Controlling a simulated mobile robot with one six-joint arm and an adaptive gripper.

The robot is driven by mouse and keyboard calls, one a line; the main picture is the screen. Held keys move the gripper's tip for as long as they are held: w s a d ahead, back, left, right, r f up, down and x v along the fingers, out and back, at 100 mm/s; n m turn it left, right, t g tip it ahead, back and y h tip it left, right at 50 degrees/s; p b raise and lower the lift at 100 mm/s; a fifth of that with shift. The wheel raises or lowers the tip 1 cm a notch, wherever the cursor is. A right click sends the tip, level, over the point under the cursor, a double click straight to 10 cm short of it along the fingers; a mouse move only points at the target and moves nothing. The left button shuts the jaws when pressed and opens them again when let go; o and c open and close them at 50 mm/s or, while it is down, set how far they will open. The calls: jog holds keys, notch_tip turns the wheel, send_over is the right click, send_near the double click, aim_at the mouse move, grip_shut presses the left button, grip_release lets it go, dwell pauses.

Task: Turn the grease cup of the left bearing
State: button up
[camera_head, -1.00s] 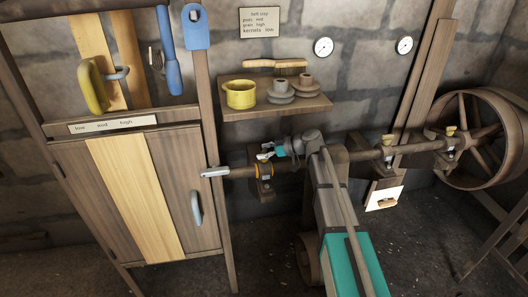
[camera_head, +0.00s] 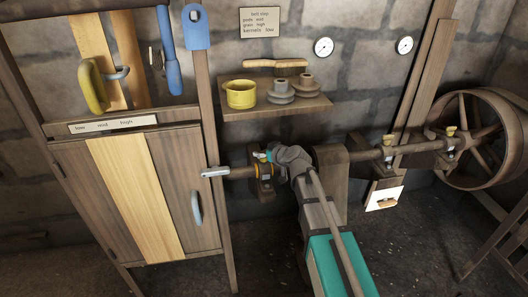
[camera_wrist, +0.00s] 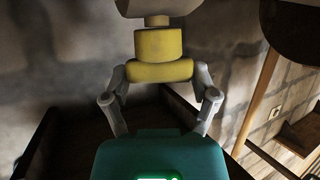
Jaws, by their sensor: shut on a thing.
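The left bearing (camera_head: 265,187) sits on the shaft just right of the cabinet, a dark block with an orange-yellow part. My gripper (camera_head: 262,157) is at its top, and its body hides most of the grease cup there. In the wrist view the grease cup (camera_wrist: 158,43) is yellow, with a wide end and a narrower middle. A thin neck joins it to a pale grey part beyond. The fingers of my gripper (camera_wrist: 160,72) are shut on the wide end, one on each side.
The cabinet (camera_head: 95,200) stands close at the left. The shaft runs right past two more bearings to a big wheel (camera_head: 480,145).

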jog(key=shift+m+t+h, duration=0.7)
jog(key=shift+m+h, duration=0.6)
jog(key=shift+h, duration=0.1)
jog(key=shift+m+t+h, duration=0.7)
jog(key=shift+m+h, duration=0.6)
jog(key=shift+h, duration=0.1)
jog(key=o, duration=1)
jog(key=shift+w+n+g+y, duration=0.1)
jog(key=shift+n+g+y, duration=1.1)
jog(key=shift+n+y, duration=1.15)
